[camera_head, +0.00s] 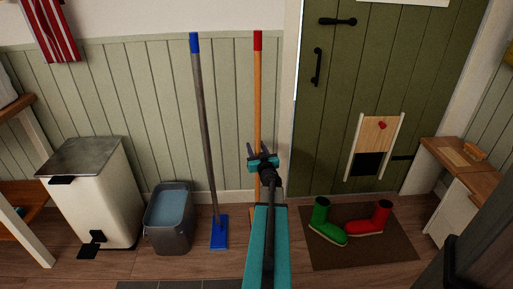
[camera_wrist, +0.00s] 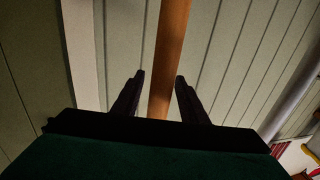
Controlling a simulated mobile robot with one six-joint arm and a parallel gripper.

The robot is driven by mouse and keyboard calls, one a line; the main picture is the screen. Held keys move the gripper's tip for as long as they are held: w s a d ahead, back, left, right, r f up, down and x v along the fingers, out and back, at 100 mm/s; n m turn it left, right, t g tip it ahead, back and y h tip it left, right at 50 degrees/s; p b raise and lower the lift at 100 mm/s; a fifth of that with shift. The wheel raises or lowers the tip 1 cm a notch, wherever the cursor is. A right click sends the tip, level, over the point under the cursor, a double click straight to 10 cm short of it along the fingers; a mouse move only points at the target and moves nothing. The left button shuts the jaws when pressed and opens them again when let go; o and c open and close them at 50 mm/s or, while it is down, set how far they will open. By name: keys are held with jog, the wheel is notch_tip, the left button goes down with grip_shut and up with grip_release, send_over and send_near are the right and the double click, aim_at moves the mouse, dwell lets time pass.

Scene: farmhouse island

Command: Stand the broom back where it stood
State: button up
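A long-handled tool, which looks like the broom (camera_head: 258,92), has an orange-brown wooden handle and a red top end. It stands nearly upright against the panelled wall, left of the door frame. My gripper (camera_head: 263,149) is at its lower handle. In the wrist view, the wooden handle (camera_wrist: 168,45) runs between my two fingers (camera_wrist: 160,78), with a gap visible on both sides. The fingers are open; whether the handle is fully between them in depth is unclear. My arm hides most of the broom's lower end.
A blue-headed mop (camera_head: 205,125) with a grey handle leans to the left. Beside it are a grey bucket (camera_head: 168,236) and a white pedal bin (camera_head: 100,200). A wooden-topped bench (camera_head: 460,170) is at right.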

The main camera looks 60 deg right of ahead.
jog(key=shift+f+b, duration=0.25)
jog(key=shift+b, duration=0.4)
jog(key=p+v, duration=0.4)
jog(key=v, duration=0.9)
jog(key=shift+s, duration=0.4)
jog(key=shift+r, duration=0.15)
